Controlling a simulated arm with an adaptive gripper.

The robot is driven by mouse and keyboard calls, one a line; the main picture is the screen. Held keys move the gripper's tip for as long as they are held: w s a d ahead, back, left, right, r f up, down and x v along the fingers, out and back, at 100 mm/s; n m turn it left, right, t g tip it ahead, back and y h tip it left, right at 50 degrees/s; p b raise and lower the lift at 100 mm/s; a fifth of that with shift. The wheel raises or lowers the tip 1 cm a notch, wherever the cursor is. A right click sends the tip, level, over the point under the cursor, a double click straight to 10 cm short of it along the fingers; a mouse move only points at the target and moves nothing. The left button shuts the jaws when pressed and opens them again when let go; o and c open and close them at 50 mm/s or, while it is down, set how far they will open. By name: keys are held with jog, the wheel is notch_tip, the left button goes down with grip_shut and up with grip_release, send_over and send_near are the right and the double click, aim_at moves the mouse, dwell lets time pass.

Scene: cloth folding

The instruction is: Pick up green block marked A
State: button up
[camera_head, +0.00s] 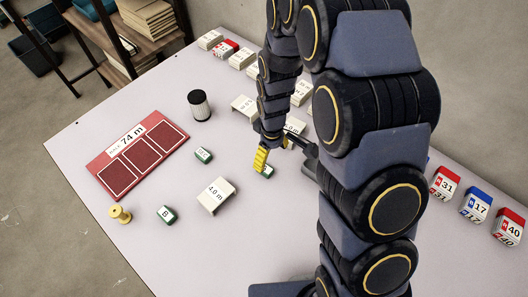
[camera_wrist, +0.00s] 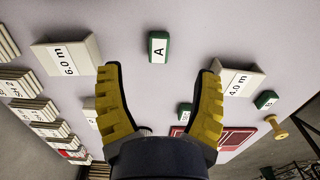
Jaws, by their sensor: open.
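The green block marked A (camera_wrist: 158,48) has a white label with the letter on it and lies on the table. In the wrist view it is apart from my gripper (camera_wrist: 160,72), just beyond the fingertips and about centred between them. My gripper has yellow ribbed fingers spread apart with nothing between them. In the head view, my gripper (camera_head: 264,161) hangs low over the table, and a small green block (camera_head: 268,172), apparently the same one, shows partly behind a yellow finger.
White blocks marked 6.0 m (camera_wrist: 66,58) and 4.0 m (camera_wrist: 238,79) flank the block. Other green blocks include one marked B (camera_head: 166,215) and another (camera_head: 203,155). A red board (camera_head: 100,163), yellow spool (camera_head: 120,214) and dark cylinder (camera_head: 199,105) stand farther left. Numbered blocks (camera_head: 476,206) line the right.

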aim_at(265, 169)
jog(key=shift+w+a+f, duration=0.1)
jog(key=shift+w+f, duration=0.05)
jog(key=shift+f, duration=0.3)
jog(key=shift+w+a+f, duration=0.1)
jog(key=shift+f, duration=0.35)
notch_tip(265, 169, down, 2)
jog(key=shift+f, duration=0.2)
jog(key=shift+w+a+f, duration=0.15)
jog(key=shift+a+f, duration=0.05)
jog(key=shift+f, duration=0.25)
jog(key=f, duration=0.4)
jog(key=shift+w+a+f, duration=0.15)
jog(key=shift+w+a, duration=0.15)
jog(key=c, duration=1.1)
